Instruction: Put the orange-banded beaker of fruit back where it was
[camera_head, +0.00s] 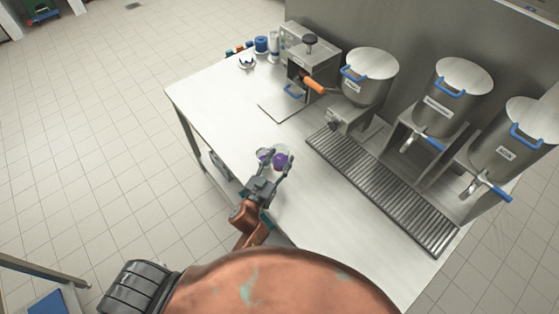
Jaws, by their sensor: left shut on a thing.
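My left gripper (281,158) reaches over the white worktop near its front edge. It is shut on a small clear beaker with purple contents (281,161), which shows between its fingers. A greyish-purple rounded shape (263,153) shows just left of the fingers; I cannot tell whether it is part of the same beaker or a second one. No orange band can be made out; the fingers cover part of the beaker. I cannot tell whether it touches the worktop. My right gripper is not in view.
Right of the gripper, a slatted drip tray (385,190) runs below several steel hoppers (440,100) with blue handles. A sealing machine (312,66) with an orange handle stands behind. Blue and white containers (261,45) stand at the back left. The worktop (215,105) left of the gripper is clear.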

